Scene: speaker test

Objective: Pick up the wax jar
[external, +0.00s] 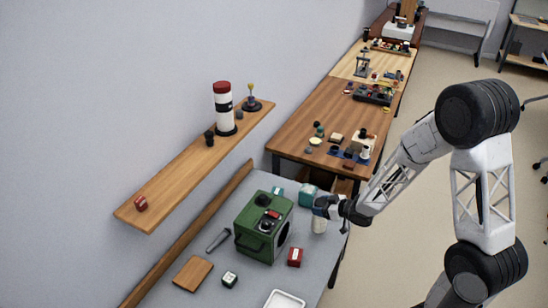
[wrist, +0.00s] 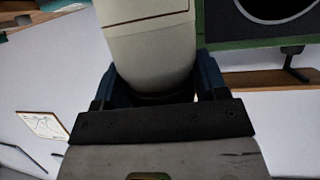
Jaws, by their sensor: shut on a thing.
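The wax jar appears to be the pale, off-white cylinder (external: 319,225) near the right edge of the grey table in the external view. In the wrist view the pale cylinder (wrist: 150,50) fills the space between the fingers. My gripper (external: 324,208) is at the upper part of the jar and is shut on it. In the wrist view my gripper (wrist: 158,82) has a blue finger on each side of the jar. I cannot tell whether the jar's base touches the table. Part of the jar is hidden by the gripper.
A green speaker box (external: 250,244) stands left of the jar. A teal box (external: 308,194) is close behind, and a red box (external: 295,257) is in front. A white tray (external: 285,299) lies at the front. A wooden shelf (external: 180,190) hangs on the wall.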

